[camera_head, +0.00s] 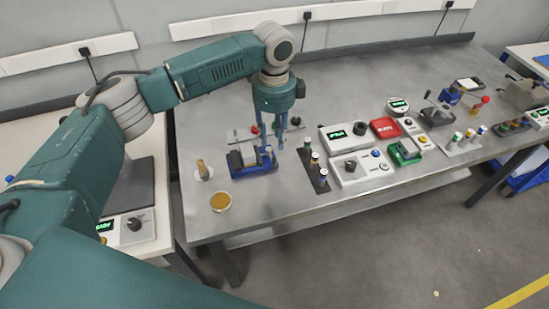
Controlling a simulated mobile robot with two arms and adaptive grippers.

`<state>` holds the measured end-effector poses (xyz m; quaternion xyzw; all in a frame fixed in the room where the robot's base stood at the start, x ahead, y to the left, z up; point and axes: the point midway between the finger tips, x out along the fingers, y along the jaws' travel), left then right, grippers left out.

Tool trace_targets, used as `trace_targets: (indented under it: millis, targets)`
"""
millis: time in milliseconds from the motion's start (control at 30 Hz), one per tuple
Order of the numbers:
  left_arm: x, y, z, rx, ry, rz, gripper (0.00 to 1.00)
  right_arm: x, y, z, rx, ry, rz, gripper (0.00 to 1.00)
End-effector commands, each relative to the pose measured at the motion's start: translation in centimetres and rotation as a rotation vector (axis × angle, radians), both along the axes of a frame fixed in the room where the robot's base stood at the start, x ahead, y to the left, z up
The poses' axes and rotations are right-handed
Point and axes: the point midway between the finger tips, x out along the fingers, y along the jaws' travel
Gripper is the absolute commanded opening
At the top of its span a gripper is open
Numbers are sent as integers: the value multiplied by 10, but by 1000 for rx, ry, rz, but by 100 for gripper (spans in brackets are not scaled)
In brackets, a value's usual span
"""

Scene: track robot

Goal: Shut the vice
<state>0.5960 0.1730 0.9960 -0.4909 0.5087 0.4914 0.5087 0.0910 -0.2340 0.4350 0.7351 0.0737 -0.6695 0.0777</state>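My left gripper (274,149) points down at the right side of the vice. Its two blue fingers stand apart, and I see nothing held between them. The fingers overlap the vice's right end in the picture, so I cannot tell whether they touch it. My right gripper is not in view.
A dark rack (315,172) with upright cylinders stands close on the right. The bench front is clear.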

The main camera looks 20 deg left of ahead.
Motion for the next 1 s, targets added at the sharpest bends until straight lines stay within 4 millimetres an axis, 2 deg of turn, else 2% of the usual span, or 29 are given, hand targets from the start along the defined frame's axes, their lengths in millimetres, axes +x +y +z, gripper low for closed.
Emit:
trace_targets:
  millis: [300, 500, 700, 933, 967, 1000]
  targets:
    - [-2, -1, -57, 1, 4, 0, 31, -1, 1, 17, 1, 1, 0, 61]
    - [-1, -1, -87, 0, 2, 1, 31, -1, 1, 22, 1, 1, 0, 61]
    - [-1, -1, -100, 0, 0, 0, 31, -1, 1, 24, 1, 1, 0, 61]
    - [-1, -1, -101, 0, 0, 0, 31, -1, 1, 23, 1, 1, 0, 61]
    - [-1, -1, -101, 0, 0, 0, 29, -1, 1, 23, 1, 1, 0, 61]
    - [-1, -1, -101, 0, 0, 0, 21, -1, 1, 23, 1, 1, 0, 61]
